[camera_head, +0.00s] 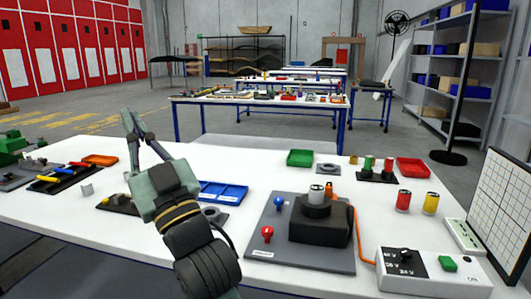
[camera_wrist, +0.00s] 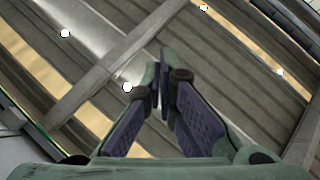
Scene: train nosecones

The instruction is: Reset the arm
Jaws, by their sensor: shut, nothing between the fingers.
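My gripper (camera_head: 132,124) is raised above the left middle of the white table (camera_head: 150,262), fingers pointing up. Its fingertips meet, and nothing is between them. In the wrist view the shut fingers (camera_wrist: 161,82) point toward the ceiling, with beams and round lamps behind them. My gripper touches nothing on the table. My arm hides part of the table and part of the blue tray behind it.
On the table are a blue tray (camera_head: 222,192), a green tray (camera_head: 300,158), a red tray (camera_head: 413,168), a dark fixture (camera_head: 318,228) on a grey plate, a control box (camera_head: 430,270) and a gridded panel (camera_head: 503,215). Tools lie at left. Space above the table is clear.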

